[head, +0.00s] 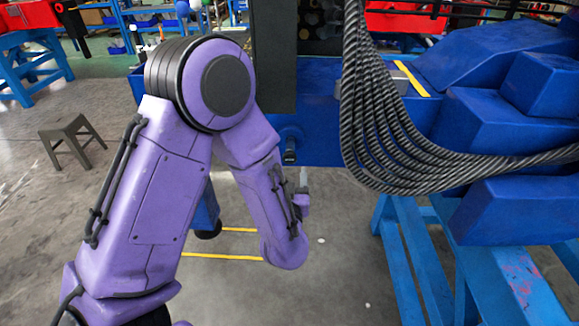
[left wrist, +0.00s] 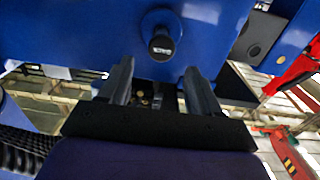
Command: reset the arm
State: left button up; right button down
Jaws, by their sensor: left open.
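My left arm is purple and bends down from its elbow in the head view. My left gripper (head: 303,180) shows only in part there, below the edge of a blue machine part (head: 318,100). In the left wrist view the left gripper (left wrist: 158,85) has its two grey fingers spread apart, with nothing between them. Ahead of the fingers is the blue surface with a round black knob (left wrist: 161,43). The knob also shows in the head view (head: 290,152). Whether the fingers touch the blue part I cannot tell. My right gripper is in no view.
A bundle of black cables (head: 375,120) hangs at the right of the arm. Blue stepped blocks (head: 520,100) rest on a blue stand (head: 500,280) at the right. A stool (head: 72,138) stands at the left. The grey floor (head: 320,280) between arm and stand is mostly clear.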

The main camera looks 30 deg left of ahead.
pick_arm(q)
jog(key=v, duration=0.3)
jog(key=shift+s+d, duration=0.1)
dwell(0.3)
jog(key=s+d+f+n+g+h, duration=0.1)
jog(key=s+f+g+h, duration=0.2)
jog(key=f, duration=0.7)
jog(key=s+f+g+h, duration=0.3)
jog(key=f, duration=0.6)
jog(key=s+a+f+g, duration=0.1)
jog(key=s+f+g, duration=0.2)
jog(key=s+f, duration=0.3)
jog(key=s+a+f+g, duration=0.1)
jog(key=s+f+g, duration=0.2)
jog(key=s, duration=0.9)
notch_tip(320, 180, down, 3)
jog(key=shift+s+a+f, duration=0.1)
jog(key=shift+s+a, duration=0.25)
jog(key=shift+a, duration=0.05)
